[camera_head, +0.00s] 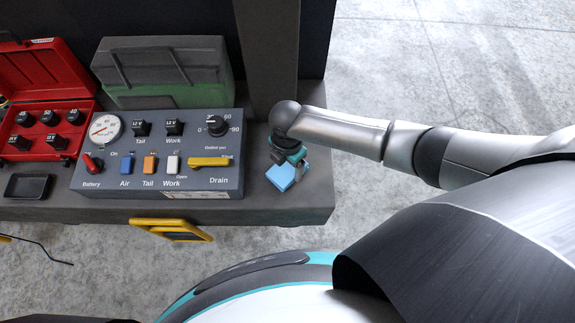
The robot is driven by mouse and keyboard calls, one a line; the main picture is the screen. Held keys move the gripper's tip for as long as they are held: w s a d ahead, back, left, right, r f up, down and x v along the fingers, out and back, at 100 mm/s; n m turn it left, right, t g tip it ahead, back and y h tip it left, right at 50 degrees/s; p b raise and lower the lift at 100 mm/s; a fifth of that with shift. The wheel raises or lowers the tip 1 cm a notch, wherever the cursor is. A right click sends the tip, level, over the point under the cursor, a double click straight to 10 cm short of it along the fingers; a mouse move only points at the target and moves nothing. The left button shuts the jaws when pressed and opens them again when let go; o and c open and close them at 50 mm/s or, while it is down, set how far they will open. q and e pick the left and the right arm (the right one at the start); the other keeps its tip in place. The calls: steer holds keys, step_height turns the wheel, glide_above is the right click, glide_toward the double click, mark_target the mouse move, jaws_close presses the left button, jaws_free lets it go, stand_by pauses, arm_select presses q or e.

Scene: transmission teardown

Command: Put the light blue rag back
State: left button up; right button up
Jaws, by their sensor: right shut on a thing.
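The light blue rag (282,176) shows below my right gripper (285,164) at the right end of the dark bench. My right arm comes in from the right and its gripper points down, shut on the rag. The fingertips are mostly hidden by the wrist and the rag. I cannot tell whether the rag touches the bench top. My left gripper is not in view.
Left of the rag stands a grey control panel (218,172) with switches, a gauge and a yellow Drain lever (208,162). Behind it is a grey-green case (165,72). An open red socket case (45,72) and a black tray (27,186) lie at the left. The bench's right corner (315,207) is bare.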

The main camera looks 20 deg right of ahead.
mark_target(288, 168)
steer(key=shift+f, duration=0.2)
steer(key=o, duration=1)
steer(key=shift+o, duration=0.2)
step_height(288, 168, up, 12)
steer(key=p, duration=0.4)
steer(key=shift+r, duration=0.15)
